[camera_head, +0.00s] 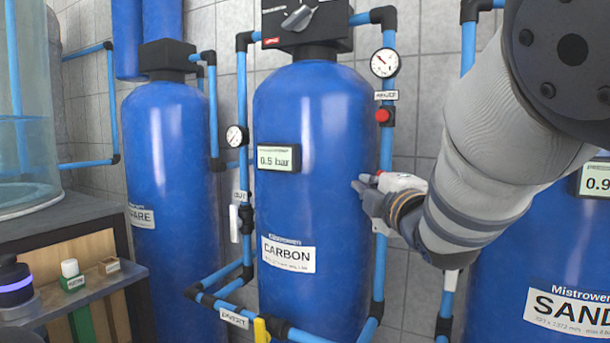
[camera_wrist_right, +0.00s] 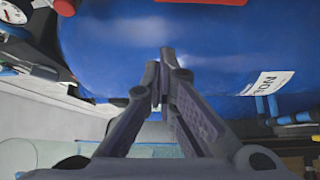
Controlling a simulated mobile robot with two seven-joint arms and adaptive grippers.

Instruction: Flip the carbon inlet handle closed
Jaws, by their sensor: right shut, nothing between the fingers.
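The blue CARBON tank (camera_head: 310,200) stands in the middle of the head view, with a blue pipe (camera_head: 386,150) down its right side. My right gripper (camera_head: 366,186) is at the tank's right edge, in front of this pipe. Its fingers are shut and empty; in the wrist view the fingertips (camera_wrist_right: 165,62) meet in front of the blue tank (camera_wrist_right: 230,50). A whitish part (camera_head: 400,182) shows just behind the gripper; I cannot tell whether it is the inlet handle. The gripper and forearm hide much of the pipe there. My left gripper is out of view.
A gauge (camera_head: 384,63) and red button (camera_head: 382,115) sit above on the right pipe. A white handle (camera_head: 234,223) hangs on the left pipe, and a yellow handle (camera_head: 261,330) is low in front. The SAND tank (camera_head: 540,250) stands at right.

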